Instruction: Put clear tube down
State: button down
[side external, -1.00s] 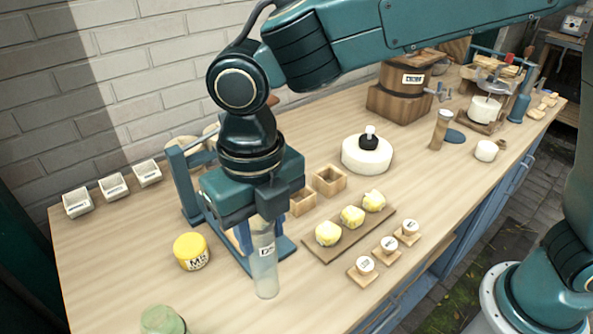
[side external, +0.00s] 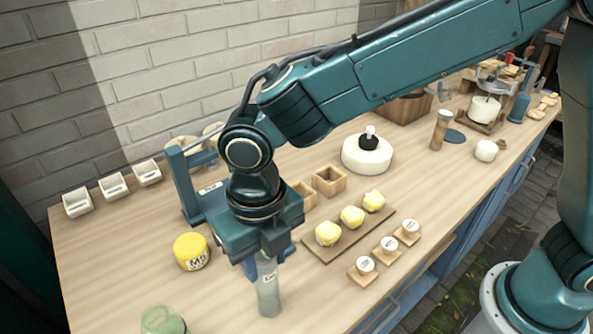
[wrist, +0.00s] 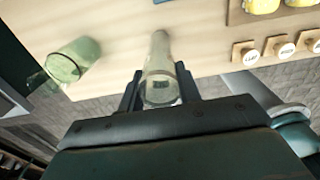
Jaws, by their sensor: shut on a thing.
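The clear tube (side external: 268,294) is a translucent cylinder with a white label. My gripper (side external: 265,258) is shut on its upper part and holds it roughly upright, low over the front of the wooden table. In the wrist view the tube (wrist: 160,75) stands between the two dark fingers of my gripper (wrist: 162,92). I cannot tell whether its lower end touches the table. My gripper hides its top in the side view.
A yellow jar (side external: 191,251) and a green glass (side external: 162,321) stand to the left. A board with yellow lumps (side external: 350,241) and small labelled blocks (side external: 363,271) lie to the right. A blue stand (side external: 190,205) is behind my gripper. Bare table surrounds the tube's lower end.

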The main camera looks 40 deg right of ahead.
jog(key=shift+f, duration=0.1)
jog(key=c, duration=1)
grip_release()
notch_tip(320, 180, up, 12)
dwell(0.5)
